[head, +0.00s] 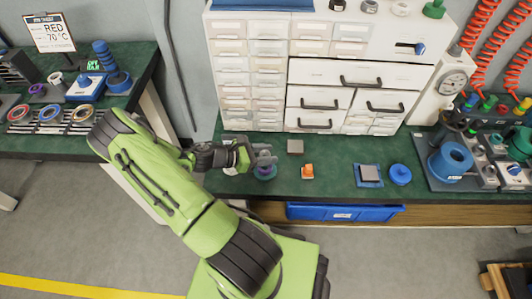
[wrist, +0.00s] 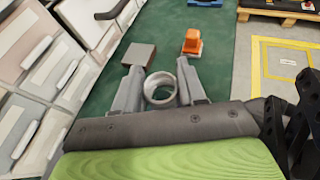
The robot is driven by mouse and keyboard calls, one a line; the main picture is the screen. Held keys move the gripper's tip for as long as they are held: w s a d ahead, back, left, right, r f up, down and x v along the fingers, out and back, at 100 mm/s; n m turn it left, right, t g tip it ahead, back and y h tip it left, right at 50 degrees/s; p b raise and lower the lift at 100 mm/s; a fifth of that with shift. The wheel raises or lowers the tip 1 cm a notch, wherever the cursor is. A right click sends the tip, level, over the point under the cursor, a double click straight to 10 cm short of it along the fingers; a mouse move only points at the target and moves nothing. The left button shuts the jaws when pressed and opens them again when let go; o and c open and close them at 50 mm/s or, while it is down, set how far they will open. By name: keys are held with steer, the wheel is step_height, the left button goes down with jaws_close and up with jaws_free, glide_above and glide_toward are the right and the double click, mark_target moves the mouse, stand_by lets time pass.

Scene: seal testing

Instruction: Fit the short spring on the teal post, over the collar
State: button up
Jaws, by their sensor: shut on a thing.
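My gripper (head: 264,154) is over the green bench in front of the drawer cabinet. In the wrist view my gripper (wrist: 159,80) has its two fingers on either side of a pale grey ring-shaped part (wrist: 148,90), likely the short spring, and is shut on it. Its coils are too small to make out. In the head view a small round teal and purple thing (head: 265,173) stands right under the fingers, likely the teal post with its collar. Its top is hidden by the gripper, so I cannot tell whether the ring touches it.
A grey block (head: 295,146) and an orange part (head: 307,171) stand just right of my gripper. Farther right are a blue tray (head: 360,182) and a blue round part (head: 400,174). The white drawer cabinet (head: 270,110) rises close behind. A blue bin (head: 345,213) sits below the bench edge.

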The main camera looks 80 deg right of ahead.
steer(key=shift+f+b, duration=0.6)
steer(key=shift+f, duration=0.5)
steer(key=o, duration=1.1)
steer(key=shift+o, duration=0.2)
steer(key=shift+r, duration=0.1)
step_height(320, 180, up, 7)
steer(key=p, duration=0.7)
steer(key=shift+r, duration=0.1)
steer(key=shift+f, duration=0.2)
